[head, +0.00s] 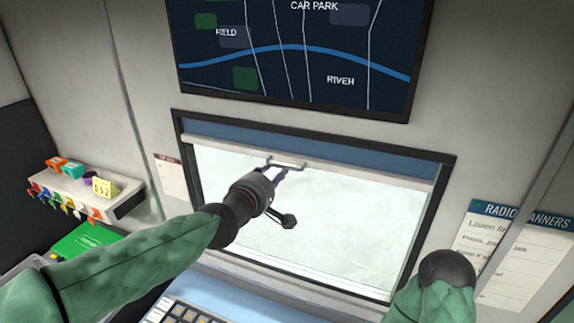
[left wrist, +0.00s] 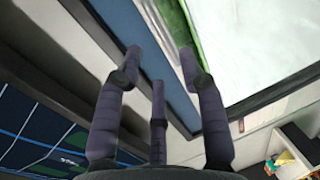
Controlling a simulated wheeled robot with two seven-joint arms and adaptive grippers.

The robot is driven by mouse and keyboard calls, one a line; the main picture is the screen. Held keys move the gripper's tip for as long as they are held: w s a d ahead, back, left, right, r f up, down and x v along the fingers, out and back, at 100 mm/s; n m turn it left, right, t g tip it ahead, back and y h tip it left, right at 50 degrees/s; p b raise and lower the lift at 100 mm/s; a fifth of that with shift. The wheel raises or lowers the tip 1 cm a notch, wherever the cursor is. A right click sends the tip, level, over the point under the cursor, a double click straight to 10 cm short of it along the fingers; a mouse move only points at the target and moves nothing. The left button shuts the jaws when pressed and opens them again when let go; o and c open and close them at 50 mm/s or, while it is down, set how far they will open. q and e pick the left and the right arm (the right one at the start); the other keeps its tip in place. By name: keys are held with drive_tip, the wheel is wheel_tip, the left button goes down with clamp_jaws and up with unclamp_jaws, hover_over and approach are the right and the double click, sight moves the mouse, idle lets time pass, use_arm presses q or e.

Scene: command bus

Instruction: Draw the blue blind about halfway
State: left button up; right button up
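The blue blind (head: 330,146) shows as a narrow band across the top of the window, with a pale bar along its lower edge. A small pull handle (head: 290,164) hangs at the middle of that bar. My left gripper (head: 275,174) is just below the handle in the head view, its fingers pointing up toward it. In the left wrist view its fingers (left wrist: 160,57) are spread, with the blue blind (left wrist: 174,88) beyond them. I cannot tell whether they touch the handle. My right arm shows at the lower right, but its gripper is not visible.
A black frame (head: 437,215) surrounds the pale window. A dark map screen (head: 295,50) is above it. A shelf of coloured items (head: 75,187) is at the left, a notice card (head: 507,250) at the right, and a keypad (head: 180,312) below.

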use_arm(q)
drive_tip(key=x, duration=0.8)
drive_tip(key=shift+w+d+f, duration=0.1)
drive_tip(key=shift+w+d, duration=0.05)
drive_tip(key=shift+w, duration=0.15)
drive_tip(key=shift+s, duration=0.1)
clamp_jaws()
